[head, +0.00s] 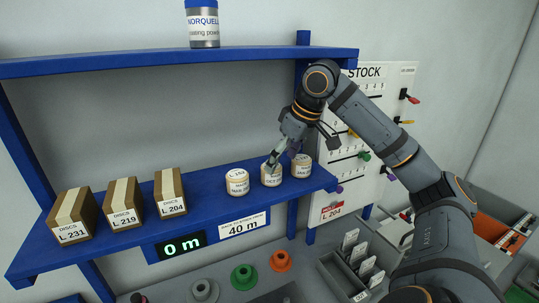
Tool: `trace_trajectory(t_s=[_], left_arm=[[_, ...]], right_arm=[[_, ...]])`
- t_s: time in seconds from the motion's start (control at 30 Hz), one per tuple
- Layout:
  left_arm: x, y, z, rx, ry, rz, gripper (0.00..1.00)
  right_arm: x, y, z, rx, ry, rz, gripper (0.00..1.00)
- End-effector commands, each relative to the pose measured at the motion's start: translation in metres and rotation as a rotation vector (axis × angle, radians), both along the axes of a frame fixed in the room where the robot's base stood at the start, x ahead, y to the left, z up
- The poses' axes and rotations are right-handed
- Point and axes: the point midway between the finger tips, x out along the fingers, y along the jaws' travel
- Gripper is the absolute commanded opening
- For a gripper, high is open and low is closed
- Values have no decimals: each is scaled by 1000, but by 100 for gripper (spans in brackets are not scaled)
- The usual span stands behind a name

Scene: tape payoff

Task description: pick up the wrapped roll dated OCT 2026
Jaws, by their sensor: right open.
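Three small wrapped rolls stand in a row on the blue lower shelf. The middle roll (271,178) has a label that seems to read OCT; its year is too small to read surely. The left roll (237,183) seems to read MAR and the right roll (301,167) seems to read JAN. My right gripper (275,161) is open and points down to the left, its fingertips at the top of the middle roll and hiding part of it. I cannot tell whether they touch it. My left gripper is out of view.
Several brown disc boxes (122,204) stand on the shelf's (208,195) left part. The upper shelf (150,63) holds a powder jar (202,25). A STOCK board (375,120) hangs at right. Below are a 0 m display (182,245) and coloured spools (243,277).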

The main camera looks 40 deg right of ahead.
Motion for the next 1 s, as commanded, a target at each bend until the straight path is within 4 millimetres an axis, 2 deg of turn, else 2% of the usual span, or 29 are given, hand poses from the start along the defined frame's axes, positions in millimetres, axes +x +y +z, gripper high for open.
trace_trajectory(t_s=[0.03, 0.1, 0.17, 0.37, 0.5, 0.7, 0.97, 1.0], left_arm=[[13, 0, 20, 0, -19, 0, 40], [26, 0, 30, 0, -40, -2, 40], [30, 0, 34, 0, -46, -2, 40], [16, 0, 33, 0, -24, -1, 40], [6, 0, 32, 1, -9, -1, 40], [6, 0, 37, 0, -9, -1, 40], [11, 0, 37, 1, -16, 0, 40], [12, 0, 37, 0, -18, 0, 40]], right_arm=[[7, 2, 10, 5, 1, 4, 80], [14, 3, 7, 4, 1, 3, 80], [18, 3, 5, 2, 0, 2, 80], [22, 3, -1, -1, 0, -1, 80], [28, 4, -17, -1, 4, -1, 80], [39, 6, -43, 0, 3, 0, 80], [40, 6, -47, -1, 0, 0, 80], [40, 6, -47, -1, 0, 0, 75]])
